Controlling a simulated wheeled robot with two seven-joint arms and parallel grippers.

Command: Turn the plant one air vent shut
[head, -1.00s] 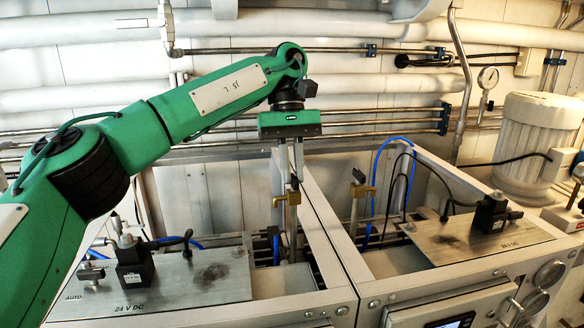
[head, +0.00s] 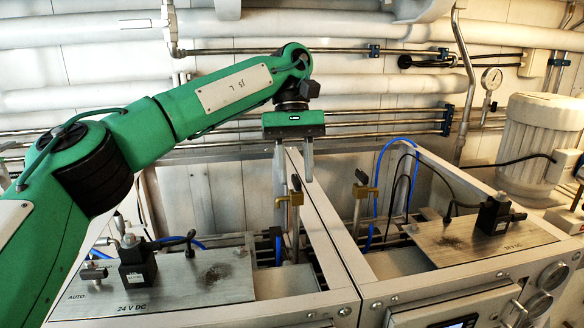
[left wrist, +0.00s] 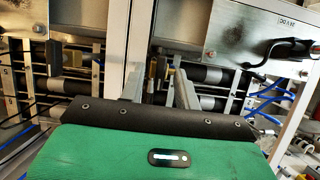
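One is in the left bay (head: 290,199), the other in the right bay (head: 364,192). My left gripper (head: 295,181) points down at the left-bay valve, its two fingers apart and empty. In the head view the valve's handle shows between and just below the fingers; I cannot tell whether they touch. In the left wrist view the gripper (left wrist: 160,90) shows spread fingers, with brass of the left-bay valve (left wrist: 180,70) close by, partly hidden. My right gripper is not in view.
A pale beam (head: 325,215) divides the two bays, close to the fingers. The left metal panel (head: 170,290) and right panel (head: 450,245) carry black connectors. Blue and black hoses (head: 374,190) rise in the right bay. Pipes run along the back wall.

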